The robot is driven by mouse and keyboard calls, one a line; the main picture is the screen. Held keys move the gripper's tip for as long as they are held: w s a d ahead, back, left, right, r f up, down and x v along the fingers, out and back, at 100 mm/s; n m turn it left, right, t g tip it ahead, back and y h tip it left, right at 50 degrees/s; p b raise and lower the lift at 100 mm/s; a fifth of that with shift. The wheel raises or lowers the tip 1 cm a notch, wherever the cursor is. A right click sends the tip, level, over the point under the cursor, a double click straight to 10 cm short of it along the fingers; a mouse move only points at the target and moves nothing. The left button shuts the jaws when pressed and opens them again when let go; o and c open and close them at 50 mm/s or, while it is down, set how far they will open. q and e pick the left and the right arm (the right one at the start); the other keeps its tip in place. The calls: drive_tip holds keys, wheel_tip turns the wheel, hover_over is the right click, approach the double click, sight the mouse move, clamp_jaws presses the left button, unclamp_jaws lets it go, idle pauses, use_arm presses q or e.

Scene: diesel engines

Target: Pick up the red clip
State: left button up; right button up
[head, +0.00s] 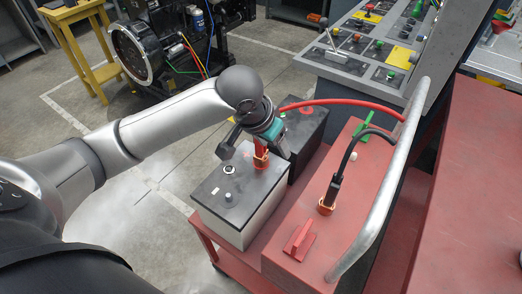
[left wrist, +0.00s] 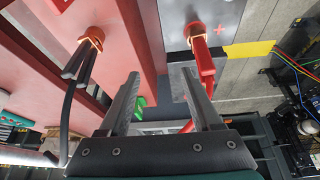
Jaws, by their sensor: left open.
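The red clip (head: 260,152) stands on a terminal of the grey-and-black battery (head: 240,222) in the head view. In the left wrist view, the red clip (left wrist: 202,58) is at the upper right, with an orange jaw on the terminal end. My left gripper (head: 254,148) is open just above the battery, its fingers spread around the clip's place in the head view. In the left wrist view, the left gripper (left wrist: 162,78) has nothing between its fingers. My right gripper is not in view.
A red cart (head: 225,262) carries the battery, a second black battery (head: 308,128) and a red box (head: 318,205). A black clip (head: 332,190) stands on the box. A grey handrail (head: 385,190) borders the right. A red cable (head: 340,103) arches behind.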

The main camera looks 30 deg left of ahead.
use_arm(q)
drive_tip(key=w+a+r+n+y, duration=0.1)
drive_tip(key=w+a+r+n, duration=0.1)
drive_tip(key=a+r, duration=0.4)
drive_tip(key=b, duration=0.2)
hover_over(261, 147)
drive_tip(key=w+a, duration=0.1)
wheel_tip(261, 147, down, 9)
drive_tip(key=shift+w+f, duration=0.1)
drive_tip(key=b+x, duration=0.1)
drive_tip(key=x, duration=0.4)
drive_tip(key=shift+f+b, duration=0.15)
drive_tip(key=shift+b, duration=0.2)
drive_tip(key=shift+c, duration=0.3)
clamp_jaws()
